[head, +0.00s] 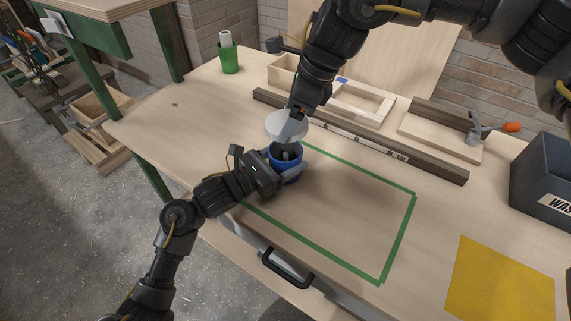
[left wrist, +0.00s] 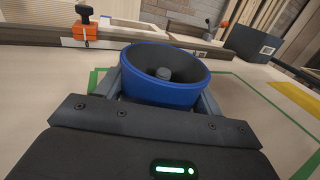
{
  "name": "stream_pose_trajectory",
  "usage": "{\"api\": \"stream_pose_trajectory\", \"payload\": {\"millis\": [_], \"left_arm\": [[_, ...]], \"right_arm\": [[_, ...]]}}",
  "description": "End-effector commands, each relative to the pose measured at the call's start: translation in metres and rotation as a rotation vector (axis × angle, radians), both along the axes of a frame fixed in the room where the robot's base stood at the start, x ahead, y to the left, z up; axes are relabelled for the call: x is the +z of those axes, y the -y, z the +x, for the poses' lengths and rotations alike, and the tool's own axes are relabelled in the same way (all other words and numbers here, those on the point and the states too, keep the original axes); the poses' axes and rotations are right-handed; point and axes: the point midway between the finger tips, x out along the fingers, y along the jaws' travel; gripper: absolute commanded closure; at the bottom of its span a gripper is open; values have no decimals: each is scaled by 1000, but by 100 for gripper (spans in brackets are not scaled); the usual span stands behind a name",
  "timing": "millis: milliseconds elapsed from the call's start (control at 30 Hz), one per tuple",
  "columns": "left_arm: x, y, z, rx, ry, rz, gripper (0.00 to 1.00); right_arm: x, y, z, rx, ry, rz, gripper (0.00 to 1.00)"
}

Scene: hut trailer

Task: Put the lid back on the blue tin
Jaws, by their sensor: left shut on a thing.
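The blue tin (head: 286,169) stands upright on the bench near the back-left part of the green tape outline. In the left wrist view the tin (left wrist: 165,92) is open at the top, with a dark inside and a grey round-topped piece in it. My left gripper (head: 279,173) is shut on the tin's sides, coming from the front left. The pale round lid (head: 279,124) is in my right gripper (head: 294,122), above the tin and apart from it. The right fingers cover part of the lid. The lid does not show in the left wrist view.
Green tape (head: 400,235) marks a rectangle on the bench (head: 215,115). A long dark wood rail (head: 400,160) lies behind. A green cup (head: 228,57) stands back left. A dark waste box (head: 545,180) and a yellow sheet (head: 500,282) are at right. The taped area's right part is clear.

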Motion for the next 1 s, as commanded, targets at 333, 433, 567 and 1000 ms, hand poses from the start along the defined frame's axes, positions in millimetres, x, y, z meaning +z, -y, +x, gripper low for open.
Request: {"api": "stream_pose_trajectory", "payload": {"millis": [333, 433, 567, 1000], "left_arm": [[0, 0, 0, 0, 0, 0, 74], [0, 0, 0, 0, 0, 0, 74], [0, 0, 0, 0, 0, 0, 74], [0, 0, 0, 0, 0, 0, 74]], "right_arm": [[-28, -1, -1, 0, -1, 12, 40], [-40, -1, 0, -1, 1, 18, 40], [-48, -1, 0, 0, 3, 23, 40], [-48, -2, 0, 0, 4, 23, 40]]}}
